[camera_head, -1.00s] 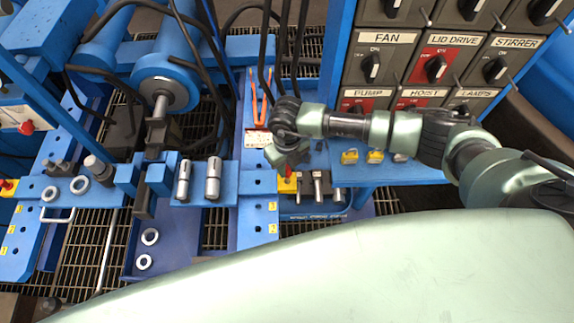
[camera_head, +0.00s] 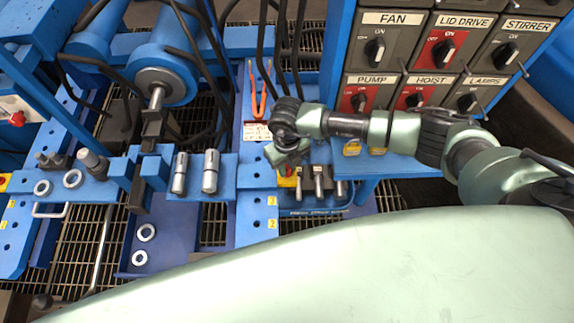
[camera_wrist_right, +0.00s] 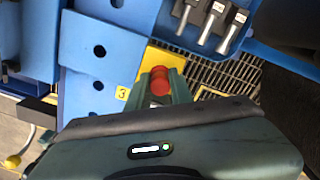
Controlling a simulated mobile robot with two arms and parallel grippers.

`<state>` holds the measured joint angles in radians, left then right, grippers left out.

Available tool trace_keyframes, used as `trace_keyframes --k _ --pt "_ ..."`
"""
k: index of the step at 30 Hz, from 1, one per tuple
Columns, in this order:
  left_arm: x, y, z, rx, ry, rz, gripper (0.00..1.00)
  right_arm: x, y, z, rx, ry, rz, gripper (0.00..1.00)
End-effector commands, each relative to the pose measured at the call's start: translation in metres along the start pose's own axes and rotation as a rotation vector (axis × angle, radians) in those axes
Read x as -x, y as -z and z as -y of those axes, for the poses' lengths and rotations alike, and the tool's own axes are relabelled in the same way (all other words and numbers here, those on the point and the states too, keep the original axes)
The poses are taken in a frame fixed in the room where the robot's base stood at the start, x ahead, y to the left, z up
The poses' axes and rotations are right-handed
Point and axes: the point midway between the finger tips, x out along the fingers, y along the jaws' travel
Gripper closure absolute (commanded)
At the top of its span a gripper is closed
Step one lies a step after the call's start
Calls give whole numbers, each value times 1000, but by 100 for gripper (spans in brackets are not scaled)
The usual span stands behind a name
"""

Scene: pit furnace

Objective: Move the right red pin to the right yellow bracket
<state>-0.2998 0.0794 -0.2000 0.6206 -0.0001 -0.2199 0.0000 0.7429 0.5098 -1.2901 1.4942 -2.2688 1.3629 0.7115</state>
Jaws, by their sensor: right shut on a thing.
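My right gripper (camera_head: 288,163) reaches down over the blue bench beside the metal tools, its jaws mostly hidden by the wrist in the head view. In the right wrist view, the gripper (camera_wrist_right: 160,93) is shut on the red pin (camera_wrist_right: 160,79), whose round red head shows between the fingers. A yellow bracket (camera_wrist_right: 158,58) lies right behind and under the pin; I cannot tell whether the pin sits in it. In the head view, a little of the bracket (camera_head: 287,182) shows below the gripper. My left gripper is not in view.
Several metal tools (camera_head: 319,181) stand in a holder just right of the gripper. Orange-handled pliers (camera_head: 258,92) lie behind it. A panel of switches (camera_head: 430,60) rises at the back right. The blue plate with holes (camera_head: 256,222) in front is clear.

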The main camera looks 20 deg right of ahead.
Motion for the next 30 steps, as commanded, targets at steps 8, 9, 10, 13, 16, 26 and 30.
trace_keyframes --k 8,9,10,13,16,26,30 --pt "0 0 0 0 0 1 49 0 0 0 0 0 1 53" --pt "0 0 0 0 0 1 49 0 0 0 0 0 1 53" --pt "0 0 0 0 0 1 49 0 0 0 0 0 1 53" --pt "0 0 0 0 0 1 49 0 0 0 0 0 1 53" --pt "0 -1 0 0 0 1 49 0 0 0 0 0 0 53" --pt "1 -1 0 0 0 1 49 44 -2 0 1 -1 5 53" --pt "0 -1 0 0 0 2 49 64 -1 0 0 -1 2 53"
